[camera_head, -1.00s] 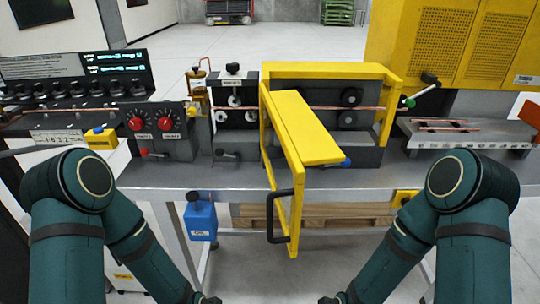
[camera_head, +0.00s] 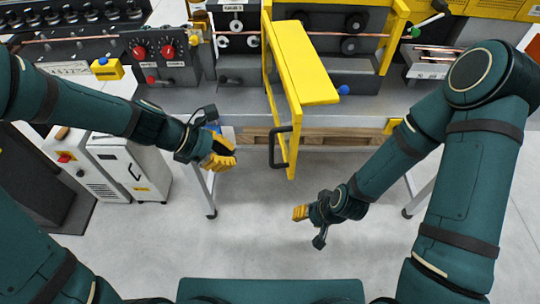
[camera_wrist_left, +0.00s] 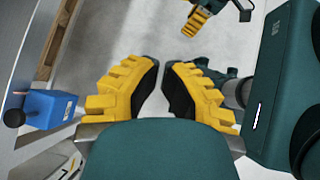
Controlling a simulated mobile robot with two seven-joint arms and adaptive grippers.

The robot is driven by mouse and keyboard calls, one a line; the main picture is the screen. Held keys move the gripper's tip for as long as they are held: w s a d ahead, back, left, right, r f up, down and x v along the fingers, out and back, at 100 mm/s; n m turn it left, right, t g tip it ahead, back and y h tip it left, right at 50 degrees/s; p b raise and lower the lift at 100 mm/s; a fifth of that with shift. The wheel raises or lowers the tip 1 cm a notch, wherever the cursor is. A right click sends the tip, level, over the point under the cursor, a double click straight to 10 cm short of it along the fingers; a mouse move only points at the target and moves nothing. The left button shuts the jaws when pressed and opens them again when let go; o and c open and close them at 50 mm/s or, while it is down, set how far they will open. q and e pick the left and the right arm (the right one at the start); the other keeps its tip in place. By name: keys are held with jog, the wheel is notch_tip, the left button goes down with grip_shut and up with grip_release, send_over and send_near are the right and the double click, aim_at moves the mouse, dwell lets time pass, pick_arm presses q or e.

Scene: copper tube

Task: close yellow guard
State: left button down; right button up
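The yellow guard (camera_head: 304,62) stands swung out from the machine towards me, at an angle to the yellow frame (camera_head: 397,37) behind it. Its black handle (camera_head: 273,148) hangs at the lower near end, below the table's front edge. My left gripper (camera_head: 226,157) is to the left of the handle, apart from it. In the left wrist view its two yellow-padded fingers (camera_wrist_left: 161,68) stand apart with nothing between them. My right gripper (camera_head: 300,213) is low, right of and nearer than the handle. It also shows in the left wrist view (camera_wrist_left: 198,20), but its opening is unclear.
A blue container (camera_wrist_left: 48,109) hangs close to my left gripper. The grey table edge (camera_head: 235,112) runs behind both grippers. A white cabinet (camera_head: 133,168) stands at left. The floor (camera_head: 260,240) below is clear.

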aim_at(275, 166)
pick_arm(q)
jog(key=shift+w+d+r+b+x, duration=0.1)
jog(key=shift+d+r+b+x, duration=0.3)
jog(key=shift+x, duration=1.7)
jog(key=shift+w+d+r+b+x, duration=0.1)
jog(key=shift+d+r+b+x, duration=0.3)
jog(key=shift+x, duration=1.75)
jog(key=shift+d+r+b+x, duration=0.25)
jog(key=shift+b+x, duration=0.25)
jog(key=shift+x, duration=1.6)
jog(key=shift+d, duration=0.1)
